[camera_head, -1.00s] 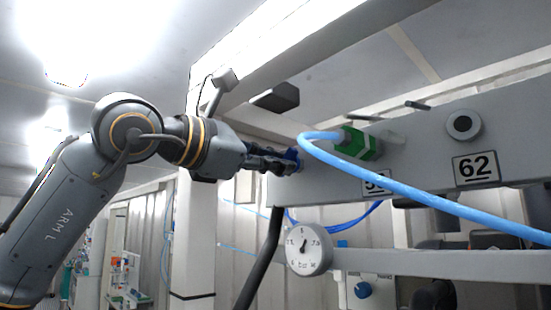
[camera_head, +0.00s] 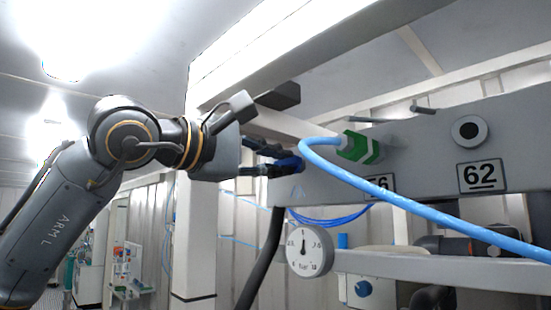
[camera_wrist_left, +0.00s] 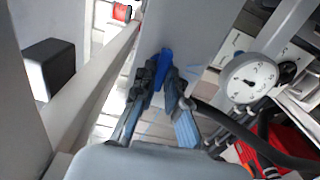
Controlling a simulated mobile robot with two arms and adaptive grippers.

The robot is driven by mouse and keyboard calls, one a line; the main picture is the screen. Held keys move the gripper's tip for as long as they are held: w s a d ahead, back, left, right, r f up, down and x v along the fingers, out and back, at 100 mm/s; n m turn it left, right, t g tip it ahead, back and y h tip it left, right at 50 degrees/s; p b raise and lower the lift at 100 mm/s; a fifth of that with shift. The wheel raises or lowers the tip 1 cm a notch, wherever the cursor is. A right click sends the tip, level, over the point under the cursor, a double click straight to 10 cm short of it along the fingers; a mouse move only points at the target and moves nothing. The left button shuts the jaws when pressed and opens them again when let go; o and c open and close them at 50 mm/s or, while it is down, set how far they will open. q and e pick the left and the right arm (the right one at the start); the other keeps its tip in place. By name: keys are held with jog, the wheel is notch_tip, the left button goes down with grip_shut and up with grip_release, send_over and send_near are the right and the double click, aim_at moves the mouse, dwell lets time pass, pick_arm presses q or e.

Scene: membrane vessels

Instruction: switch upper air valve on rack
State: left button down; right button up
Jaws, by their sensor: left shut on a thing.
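The upper air valve's blue handle (camera_head: 290,163) is at the left end of the grey rack beam (camera_head: 412,172), near the blue hose. In the left wrist view the blue handle (camera_wrist_left: 166,62) shows between the two dark fingers. My left gripper (camera_head: 282,162) comes in from the left and is shut on the handle; its fingers partly hide it. In the left wrist view the gripper (camera_wrist_left: 163,72) points away from the camera. A round white pressure gauge (camera_head: 309,247) hangs below the beam, and it also shows in the left wrist view (camera_wrist_left: 249,79). My right gripper is out of view.
A thick light-blue hose (camera_head: 420,204) arcs from a green fitting (camera_head: 361,146) across the beam's front, close to the gripper. A "62" label (camera_head: 482,176) and a round port (camera_head: 468,131) are farther right. A black hose (camera_head: 262,262) hangs below the handle.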

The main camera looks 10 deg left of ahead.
pick_arm(q)
jog(key=shift+m, duration=0.3)
jog(key=c, duration=1.4)
grip_release()
jog(key=v, duration=1.2)
